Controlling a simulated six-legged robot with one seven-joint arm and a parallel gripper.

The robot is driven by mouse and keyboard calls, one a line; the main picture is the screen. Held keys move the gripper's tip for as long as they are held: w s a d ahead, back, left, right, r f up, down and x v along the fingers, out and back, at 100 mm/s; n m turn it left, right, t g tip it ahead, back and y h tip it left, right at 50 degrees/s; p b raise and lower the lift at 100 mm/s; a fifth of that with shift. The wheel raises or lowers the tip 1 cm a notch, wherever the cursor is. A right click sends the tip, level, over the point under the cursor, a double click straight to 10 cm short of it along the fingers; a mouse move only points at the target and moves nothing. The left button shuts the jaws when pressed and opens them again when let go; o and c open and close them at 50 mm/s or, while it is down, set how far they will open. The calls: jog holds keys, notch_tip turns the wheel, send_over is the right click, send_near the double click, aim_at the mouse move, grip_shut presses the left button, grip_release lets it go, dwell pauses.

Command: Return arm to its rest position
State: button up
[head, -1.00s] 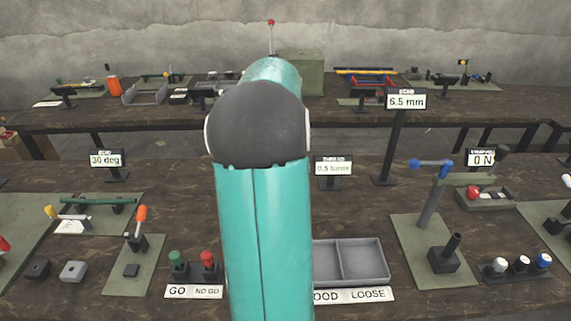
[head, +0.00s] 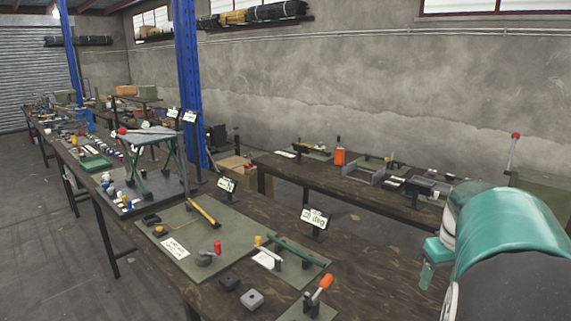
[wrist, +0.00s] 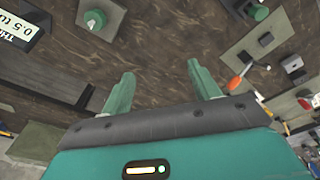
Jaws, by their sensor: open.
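My gripper (wrist: 162,92) shows in the wrist view with its two green fingers spread apart. It is open and nothing is between the fingers. It is tilted above the dark wooden bench top (wrist: 160,50), clear of the things on it. In the head view my teal and dark grey arm (head: 515,235) fills the lower right.
An orange-handled lever (head: 322,287) stands at the near edge of the bench, and shows in the wrist view (wrist: 236,82). Grey blocks (head: 251,299) lie beside it. A blue post (head: 188,80) rises farther back.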

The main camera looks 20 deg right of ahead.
jog(key=a+r+n+t, duration=0.2)
jog(key=a+r+t, duration=0.1)
jog(key=a, duration=2.5)
jog(key=s+a+f+t, duration=0.1)
jog(key=s+a, duration=0.3)
jog(key=a, duration=0.4)
jog(key=shift+s+a+f+n+y, duration=0.15)
jog(key=shift+a+f+n+y, duration=0.2)
jog(key=shift+f, duration=0.25)
jog(key=shift+d, duration=0.15)
jog(key=c, duration=0.5)
jog(key=shift+c, duration=0.2)
jog(key=shift+d, duration=0.2)
